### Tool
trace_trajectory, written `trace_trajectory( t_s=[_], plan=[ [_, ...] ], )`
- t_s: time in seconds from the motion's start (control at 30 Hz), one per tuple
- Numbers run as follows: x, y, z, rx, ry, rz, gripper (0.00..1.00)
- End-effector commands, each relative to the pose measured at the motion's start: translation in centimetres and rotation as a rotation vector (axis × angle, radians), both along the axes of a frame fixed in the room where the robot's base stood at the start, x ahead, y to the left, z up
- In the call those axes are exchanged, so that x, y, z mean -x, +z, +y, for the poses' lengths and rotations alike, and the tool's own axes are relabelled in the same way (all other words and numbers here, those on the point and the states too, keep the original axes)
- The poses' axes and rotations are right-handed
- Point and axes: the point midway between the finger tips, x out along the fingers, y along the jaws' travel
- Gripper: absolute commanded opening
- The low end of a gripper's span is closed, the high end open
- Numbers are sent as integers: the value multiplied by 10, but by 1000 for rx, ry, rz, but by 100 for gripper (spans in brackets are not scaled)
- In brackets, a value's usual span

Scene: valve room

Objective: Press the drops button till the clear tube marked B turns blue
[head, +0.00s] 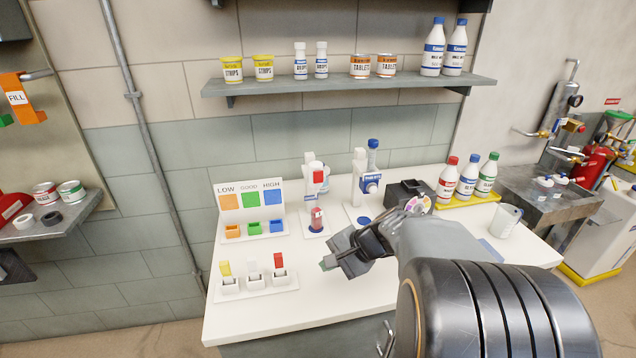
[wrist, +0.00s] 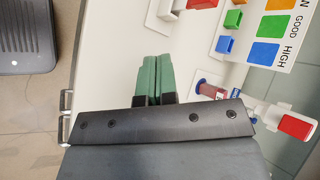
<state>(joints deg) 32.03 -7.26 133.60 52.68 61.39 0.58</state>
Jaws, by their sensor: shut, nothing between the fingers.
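My gripper (head: 327,264) is shut and empty above the front of the white counter; its green fingertips lie together in the wrist view (wrist: 152,82). A small tube with reddish contents (head: 317,218) stands behind and left of my gripper, and shows in the wrist view (wrist: 208,90). I cannot read a B on it. Above it is a white dispenser with a red part (head: 318,177), also at the right of the wrist view (wrist: 295,126). A second white dispenser with a blue-capped bottle (head: 371,165) stands to its right. I cannot tell which part is the drops button. My gripper touches none of these.
A LOW, GOOD, HIGH colour chart (head: 250,200) with small coloured boxes stands at left. A dark box (head: 408,192), capped bottles (head: 468,178) and a clear jug (head: 505,220) are at right. The counter's front middle is clear.

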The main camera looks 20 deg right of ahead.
Motion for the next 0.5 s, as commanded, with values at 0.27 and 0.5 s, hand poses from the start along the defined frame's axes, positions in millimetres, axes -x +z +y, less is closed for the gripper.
trace_trajectory(
  t_s=[0.27, 0.5],
  plan=[
    [-57, 41, -30, -426, -314, -167, 0],
    [-79, 82, -40, -619, -405, -300, 0]
  ],
)
